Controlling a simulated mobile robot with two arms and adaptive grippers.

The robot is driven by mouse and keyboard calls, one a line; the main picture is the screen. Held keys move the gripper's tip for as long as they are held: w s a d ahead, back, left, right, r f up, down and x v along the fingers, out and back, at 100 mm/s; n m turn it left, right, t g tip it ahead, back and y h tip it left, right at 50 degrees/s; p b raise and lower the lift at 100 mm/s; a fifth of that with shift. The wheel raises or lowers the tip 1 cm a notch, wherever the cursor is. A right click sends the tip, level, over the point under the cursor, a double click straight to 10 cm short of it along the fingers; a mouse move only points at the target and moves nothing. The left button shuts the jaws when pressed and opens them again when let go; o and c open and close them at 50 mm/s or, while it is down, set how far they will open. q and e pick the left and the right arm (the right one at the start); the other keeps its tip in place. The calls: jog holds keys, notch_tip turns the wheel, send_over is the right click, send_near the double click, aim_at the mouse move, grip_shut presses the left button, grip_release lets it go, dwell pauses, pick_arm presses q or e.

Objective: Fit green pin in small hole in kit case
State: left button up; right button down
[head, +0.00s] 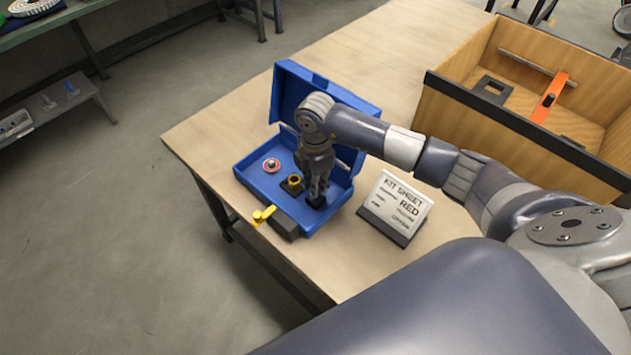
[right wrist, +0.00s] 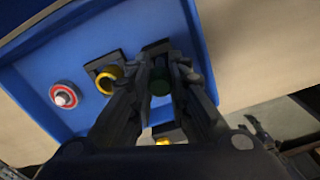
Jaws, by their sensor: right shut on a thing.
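The blue kit case (head: 243,180) stands open on the table, lid raised at the back. My right gripper (head: 317,197) points down inside the case near its front right. It is shut on the green pin (right wrist: 160,86), which shows as a dark green round between the fingers in the right wrist view. A black block (right wrist: 156,47) sits on the case floor at the fingertips. The small hole is hidden, and I cannot tell whether the pin is in it. My left gripper is not in view.
In the case are a yellow ring in a dark block (head: 291,184) and a red-and-white round piece (head: 271,165). A yellow handle (head: 263,215) is at the case front. A kit sheet sign (head: 396,206) stands right; a wooden bin (head: 480,125) holds an orange bar (head: 549,97).

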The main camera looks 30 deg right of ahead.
jog(key=shift+f+b, duration=0.75)
jog(key=shift+f, duration=0.45)
jog(key=c, duration=1.4)
grip_release()
jog(key=shift+c, duration=0.2)
jog(key=shift+r, duration=0.15)
notch_tip(320, 180, up, 12)
jog(key=shift+f, duration=0.1)
jog(key=shift+f, duration=0.1)
